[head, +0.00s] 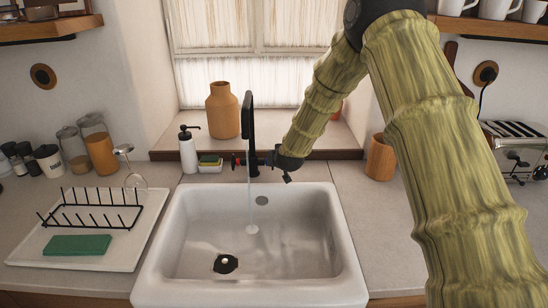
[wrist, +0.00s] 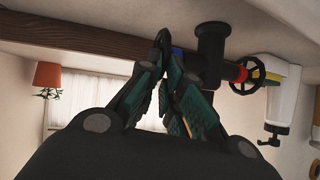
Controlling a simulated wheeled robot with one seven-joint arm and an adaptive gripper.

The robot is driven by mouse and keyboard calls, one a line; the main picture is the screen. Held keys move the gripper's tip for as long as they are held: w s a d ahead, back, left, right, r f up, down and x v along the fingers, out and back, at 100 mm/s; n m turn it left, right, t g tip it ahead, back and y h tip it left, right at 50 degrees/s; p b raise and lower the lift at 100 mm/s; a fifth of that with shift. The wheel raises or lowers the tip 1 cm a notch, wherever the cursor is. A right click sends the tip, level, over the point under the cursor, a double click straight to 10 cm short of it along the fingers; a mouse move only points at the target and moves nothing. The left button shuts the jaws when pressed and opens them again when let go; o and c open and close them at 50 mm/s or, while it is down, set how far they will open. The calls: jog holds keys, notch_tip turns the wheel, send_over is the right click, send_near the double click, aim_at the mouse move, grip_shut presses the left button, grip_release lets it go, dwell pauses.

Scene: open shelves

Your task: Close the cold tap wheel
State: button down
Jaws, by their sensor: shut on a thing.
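The black tap (head: 248,125) stands at the back of the white sink, and a thin stream of water falls from it into the basin. In the wrist view, which looks upside down, the tap body (wrist: 211,48) is right of my gripper (wrist: 162,42). The blue collar of the cold tap wheel (wrist: 177,51) shows just beside my fingertips; the wheel itself is mostly hidden by the fingers. My gripper is shut on it. In the head view my gripper (head: 272,160) reaches the tap's right side. The red-collared wheel (wrist: 247,75) is on the tap's other side.
The white sink (head: 180,270) lies below. A soap bottle (head: 188,150) and sponges (head: 209,161) stand left of the tap, with an orange vase (head: 222,112) behind. A drying rack (head: 95,215) is at left, a wooden cup (head: 381,160) at right.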

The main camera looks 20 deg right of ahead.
jog(key=g+p, duration=0.1)
jog(key=w+r+g+p, duration=0.1)
jog(key=shift+d+r+g+y, duration=0.1)
jog(key=shift+g+y, duration=0.3)
jog(key=shift+w+d+r+m+g+y+p, duration=0.15)
jog(key=shift+w+g+p, duration=0.15)
jog(key=shift+g+p, duration=0.35)
jog(key=shift+w+d+f+m+g+y+p, duration=0.15)
jog(key=shift+w+g+p, duration=0.15)
jog(key=shift+g+p, duration=0.35)
jog(key=shift+a+r, duration=0.1)
jog(key=c, duration=1.6)
grip_release()
jog(key=shift+w+g, duration=0.1)
jog(key=shift+g, duration=0.2)
jog(key=v, duration=1.1)
jog(key=shift+s+r, duration=0.25)
jog(key=shift+r, duration=0.1)
